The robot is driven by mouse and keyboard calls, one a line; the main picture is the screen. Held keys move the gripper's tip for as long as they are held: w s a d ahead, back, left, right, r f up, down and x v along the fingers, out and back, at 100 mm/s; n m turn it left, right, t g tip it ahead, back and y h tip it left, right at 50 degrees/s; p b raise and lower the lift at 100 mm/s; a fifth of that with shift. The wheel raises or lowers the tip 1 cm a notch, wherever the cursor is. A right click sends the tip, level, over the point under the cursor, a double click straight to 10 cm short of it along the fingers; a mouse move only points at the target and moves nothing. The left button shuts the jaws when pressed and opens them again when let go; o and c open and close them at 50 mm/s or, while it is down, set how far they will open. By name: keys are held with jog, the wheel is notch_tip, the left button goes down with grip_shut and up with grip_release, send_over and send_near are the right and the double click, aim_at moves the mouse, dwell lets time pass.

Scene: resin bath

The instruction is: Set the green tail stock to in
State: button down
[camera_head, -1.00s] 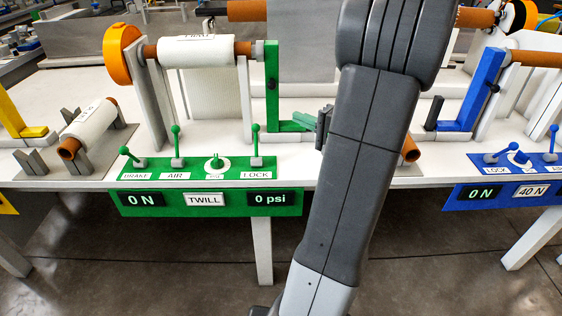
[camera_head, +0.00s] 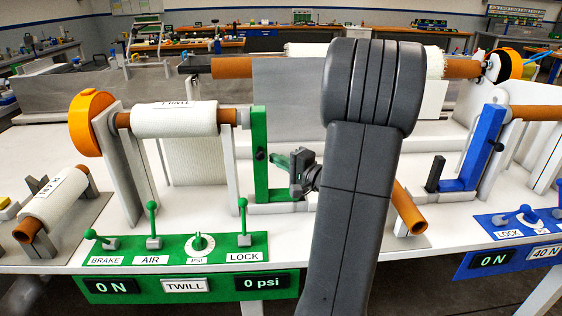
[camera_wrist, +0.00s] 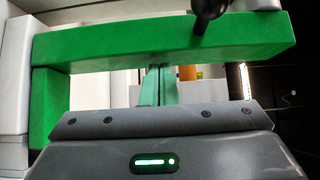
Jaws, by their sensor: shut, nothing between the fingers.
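The green tail stock (camera_head: 260,172) is an upright green post with a dark knob, on a green foot at the right end of the white roll (camera_head: 174,119). A grey piece bridges the roll's brown core and the post. My gripper (camera_head: 280,161) is just right of the post, fingers shut and empty, pointing left towards it. In the wrist view the post is a wide green bar (camera_wrist: 120,48) across the top, with the dark knob (camera_wrist: 207,12) on it. My shut fingers (camera_wrist: 158,85) end at the bar's near edge; I cannot tell whether they touch.
The green control panel (camera_head: 170,250) with levers and a dial stands in front at the left. A blue station (camera_head: 485,155) is at the right. A spare roll (camera_head: 52,200) lies at the far left, and a brown tube (camera_head: 408,208) shows right of my arm.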

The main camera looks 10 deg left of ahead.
jog(key=shift+s+a+b, duration=0.3)
jog(key=shift+a+b, duration=0.6)
jog(key=shift+b, duration=0.1)
